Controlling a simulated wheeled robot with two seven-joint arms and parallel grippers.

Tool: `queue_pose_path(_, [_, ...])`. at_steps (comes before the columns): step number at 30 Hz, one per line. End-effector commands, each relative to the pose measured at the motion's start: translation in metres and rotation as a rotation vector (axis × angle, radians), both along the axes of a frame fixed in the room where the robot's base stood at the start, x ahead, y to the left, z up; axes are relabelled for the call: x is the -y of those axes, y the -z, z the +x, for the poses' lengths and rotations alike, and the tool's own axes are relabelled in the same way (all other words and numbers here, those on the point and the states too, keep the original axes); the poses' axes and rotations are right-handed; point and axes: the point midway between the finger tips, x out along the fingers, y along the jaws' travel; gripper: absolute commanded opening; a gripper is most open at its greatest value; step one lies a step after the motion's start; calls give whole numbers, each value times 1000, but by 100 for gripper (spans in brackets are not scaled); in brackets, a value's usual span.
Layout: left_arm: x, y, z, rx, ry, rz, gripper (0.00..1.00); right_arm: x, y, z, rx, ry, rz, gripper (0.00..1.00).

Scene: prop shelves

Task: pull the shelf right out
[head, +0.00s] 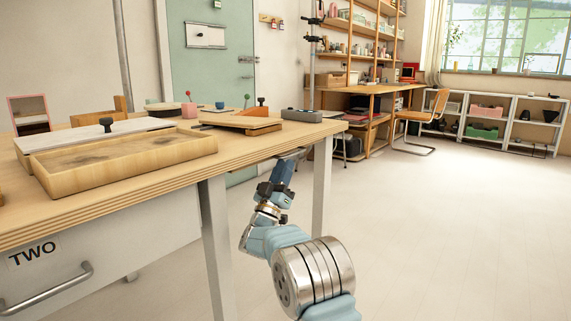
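The wooden workbench (130,188) fills the left side, with a white drawer front (130,255) marked TWO below its top. The drawer has a metal bar handle (45,290) and looks closed. A pull-out shelf is not clearly seen; only a thin edge shows under the bench top near my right gripper. My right gripper (288,160) is at the underside of the bench top's front edge, toward its right end. Its fingertips are small and partly hidden there, so I cannot tell whether they are open or holding anything. My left gripper is out of view.
A shallow wooden tray (125,160), a wooden block (242,124) and a grey box (301,115) sit on the bench. Metal legs (217,245) stand below. Open floor (440,220) lies to the right; a chair (425,125) and low shelves (490,122) stand far back.

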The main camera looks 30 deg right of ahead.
Motion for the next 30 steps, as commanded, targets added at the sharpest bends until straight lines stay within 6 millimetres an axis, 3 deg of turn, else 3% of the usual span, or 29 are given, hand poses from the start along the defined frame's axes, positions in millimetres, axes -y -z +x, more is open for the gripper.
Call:
queue_pose_path(6, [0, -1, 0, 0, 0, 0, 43, 11, -13, 8, 1, -1, 0, 21])
queue_pose_path(14, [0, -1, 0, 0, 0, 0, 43, 12, -14, 9, -1, -1, 0, 21])
queue_pose_path(19, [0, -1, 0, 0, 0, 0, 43, 12, -14, 9, -1, -1, 0, 0])
queue_pose_path(30, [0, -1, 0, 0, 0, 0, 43, 12, -14, 9, -1, -2, 0, 0])
